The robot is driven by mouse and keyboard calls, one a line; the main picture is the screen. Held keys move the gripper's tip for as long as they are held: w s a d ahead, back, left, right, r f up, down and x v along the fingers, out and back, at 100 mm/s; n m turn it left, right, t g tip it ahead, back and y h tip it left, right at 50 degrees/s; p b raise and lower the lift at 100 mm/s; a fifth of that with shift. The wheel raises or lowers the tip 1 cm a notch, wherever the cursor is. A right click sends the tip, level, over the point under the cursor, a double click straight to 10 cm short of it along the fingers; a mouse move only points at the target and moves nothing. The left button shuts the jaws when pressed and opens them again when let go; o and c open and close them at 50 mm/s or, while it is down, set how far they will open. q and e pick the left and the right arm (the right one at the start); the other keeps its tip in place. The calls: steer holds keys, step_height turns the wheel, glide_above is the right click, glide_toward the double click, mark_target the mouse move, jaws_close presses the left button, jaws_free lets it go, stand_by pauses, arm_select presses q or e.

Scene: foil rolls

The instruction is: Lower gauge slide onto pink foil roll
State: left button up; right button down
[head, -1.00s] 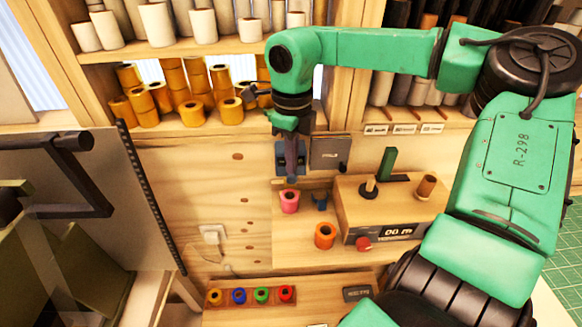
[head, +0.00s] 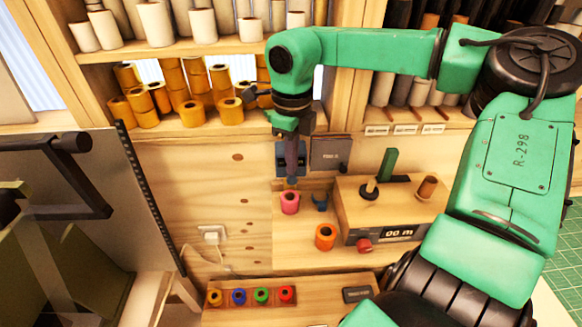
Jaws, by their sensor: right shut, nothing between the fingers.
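The pink foil roll (head: 289,202) stands upright on the wooden ledge below my right gripper. My right gripper (head: 291,178) is shut and points down, its tips just above the roll. A dark blue gauge part (head: 283,160) sits on the back panel behind the gripper, partly hidden by it. A small blue forked piece (head: 320,202) stands to the right of the pink roll. I cannot tell whether the gripper tips touch the slide. My left gripper is not in view.
An orange roll (head: 325,236) stands in front. A wooden box (head: 390,207) with a display, a red knob (head: 364,245) and a green upright lever (head: 388,165) is to the right. A rack (head: 250,296) of several coloured small rolls lies nearer. Shelves (head: 190,52) of rolls stand behind.

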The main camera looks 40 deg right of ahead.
steer(key=shift+f+b, duration=1.15)
steer(key=shift+f, duration=0.2)
steer(key=shift+s+r, duration=0.1)
steer(key=s+a+r, duration=0.1)
steer(key=s, duration=0.1)
steer(key=s+a+r, duration=0.2)
stand_by(0.6)
steer(key=shift+w, duration=0.1)
